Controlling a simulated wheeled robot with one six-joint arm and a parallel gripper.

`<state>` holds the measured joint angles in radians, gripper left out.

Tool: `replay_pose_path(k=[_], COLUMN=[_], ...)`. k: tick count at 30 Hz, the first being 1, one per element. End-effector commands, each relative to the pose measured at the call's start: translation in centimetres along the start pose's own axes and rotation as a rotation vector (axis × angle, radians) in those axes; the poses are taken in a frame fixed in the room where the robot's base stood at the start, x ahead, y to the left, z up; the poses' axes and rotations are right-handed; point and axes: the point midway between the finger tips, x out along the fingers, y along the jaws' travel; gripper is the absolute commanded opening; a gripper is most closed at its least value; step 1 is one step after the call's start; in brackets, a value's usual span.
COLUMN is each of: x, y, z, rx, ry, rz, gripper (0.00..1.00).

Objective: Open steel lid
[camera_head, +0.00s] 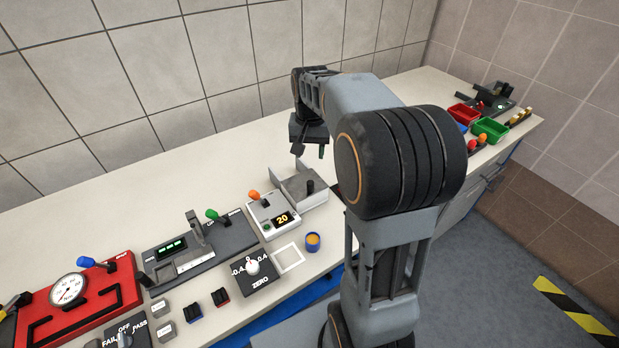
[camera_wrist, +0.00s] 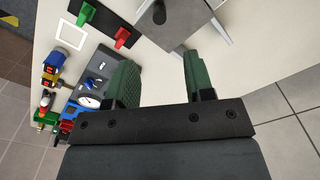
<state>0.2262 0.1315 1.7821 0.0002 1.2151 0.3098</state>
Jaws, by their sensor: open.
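A grey steel box with a flat lid (camera_head: 293,184) stands on the bench, right of the orange-handled unit. A short black knob (camera_head: 310,187) stands up on it. The wrist view shows the grey lid (camera_wrist: 178,22) at the top edge, partly cut off, with the black knob (camera_wrist: 159,13) on it. My gripper (camera_head: 309,151) is above and behind the box in the head view, apart from it. In the wrist view its two green fingers (camera_wrist: 160,62) are spread with nothing between them. My arm covers some bench right of the box.
A white unit reading 20 (camera_head: 272,216), a green-handled panel (camera_head: 200,247) and a red gauge panel (camera_head: 75,295) line the bench to the left. Red and green bins (camera_head: 490,130) are far right. The bench behind the box is clear.

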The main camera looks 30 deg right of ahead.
Motion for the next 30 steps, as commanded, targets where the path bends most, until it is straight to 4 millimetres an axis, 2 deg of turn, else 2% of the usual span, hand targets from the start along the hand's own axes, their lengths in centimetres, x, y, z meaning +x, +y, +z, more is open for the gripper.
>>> replay_pose_path(k=[5,15,21,30], x=[1.6,8.1,11.2,13.4], y=[0.1,0.2,0.2,0.2], z=[-0.8,-0.6,-0.5,-0.6], rx=[0.024,0.023,0.023,0.023], ry=[-0.017,-0.017,-0.017,-0.013], rz=[0.006,0.006,0.006,0.004], gripper=[0.48,0.48,0.48,0.48])
